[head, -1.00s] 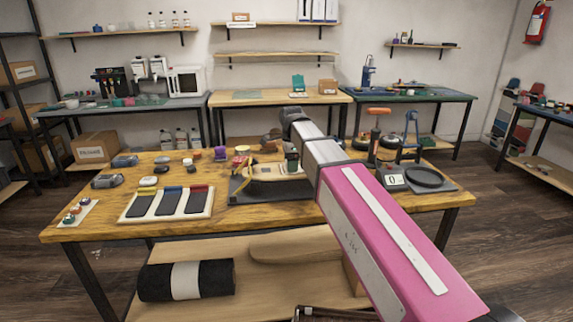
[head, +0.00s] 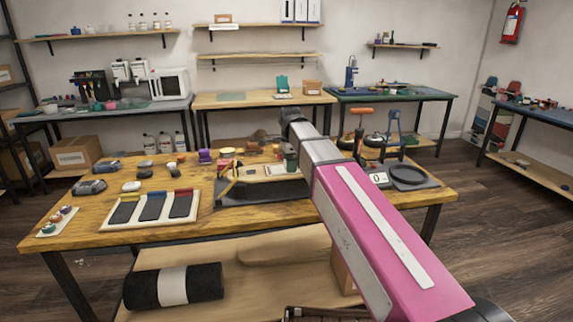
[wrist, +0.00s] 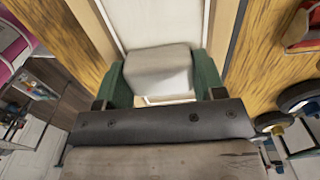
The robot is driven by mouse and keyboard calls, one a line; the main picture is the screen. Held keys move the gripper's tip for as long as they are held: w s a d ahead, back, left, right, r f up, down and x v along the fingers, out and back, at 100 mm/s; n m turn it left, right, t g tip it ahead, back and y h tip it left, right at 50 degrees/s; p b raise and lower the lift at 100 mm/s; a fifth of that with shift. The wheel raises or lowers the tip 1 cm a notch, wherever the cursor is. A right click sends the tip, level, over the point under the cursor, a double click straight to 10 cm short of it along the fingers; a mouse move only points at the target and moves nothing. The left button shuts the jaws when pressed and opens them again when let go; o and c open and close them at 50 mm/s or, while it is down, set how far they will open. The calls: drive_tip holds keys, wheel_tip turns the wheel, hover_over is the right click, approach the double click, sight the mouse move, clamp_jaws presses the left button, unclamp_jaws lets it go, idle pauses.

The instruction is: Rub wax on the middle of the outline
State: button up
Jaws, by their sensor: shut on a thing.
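A whitish wax block (wrist: 160,68) sits between the green fingers of my gripper (wrist: 163,80) in the wrist view. My gripper is shut on it. Behind the block in that view is a pale board surface (wrist: 150,18) with wood on both sides. In the head view my gripper (head: 290,160) is over the right part of a pale board (head: 252,174) on a dark mat (head: 250,192). I cannot tell whether the block touches the board. No outline can be made out.
A tray with three dark panels (head: 193,220) lies left of the mat. Small tools and pots crowd the back of the table. A scale (head: 378,180) and a black ring (head: 408,175) are at the right. The table's front edge (head: 120,238) is clear.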

drive_tip(key=shift+w+d, duration=0.25)
drive_tip(key=shift+d, duration=0.65)
drive_tip(key=shift+w+d, duration=0.25)
drive_tip(key=shift+d, duration=0.6)
drive_tip(key=shift+w+d+f, duration=0.1)
drive_tip(key=shift+w+d, duration=0.15)
drive_tip(key=shift+d, duration=0.6)
drive_tip(key=shift+w+d, duration=0.2)
drive_tip(key=shift+d, duration=0.65)
drive_tip(key=shift+r, duration=3.05)
drive_tip(key=shift+r, duration=0.1)
wheel_tip(320, 180, up, 3)
drive_tip(key=shift+f, duration=0.1)
drive_tip(key=shift+w, duration=0.2)
